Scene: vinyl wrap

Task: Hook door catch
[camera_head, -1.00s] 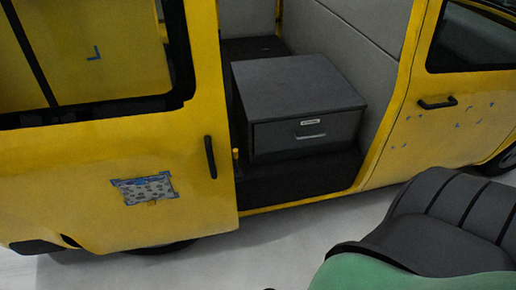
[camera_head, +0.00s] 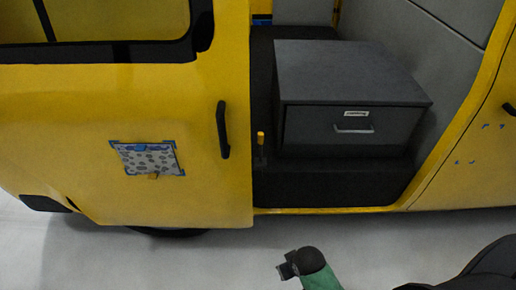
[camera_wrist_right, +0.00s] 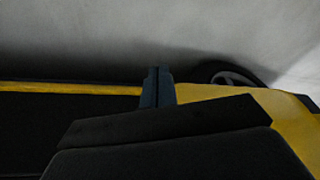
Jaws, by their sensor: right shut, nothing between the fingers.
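The yellow van's door (camera_head: 110,205) fills the left of the head view, with a dark upright handle (camera_head: 223,130) near its right edge. To the right of that edge is the open doorway. A small yellow-topped lever (camera_head: 261,140) stands just inside the doorway; I cannot tell if it is the catch. My right gripper (camera_head: 288,266) is low in front of the van, above the pale floor, apart from the handle. In the right wrist view its dark fingers (camera_wrist_right: 157,88) are together and empty, before the yellow sill. My left gripper is not in view.
A grey drawer box (camera_head: 350,90) with a metal handle stands inside the doorway. A patterned patch (camera_head: 147,158) is on the door. Pale floor (camera_head: 215,265) is open in front of the van. A wheel (camera_wrist_right: 235,75) shows in the right wrist view.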

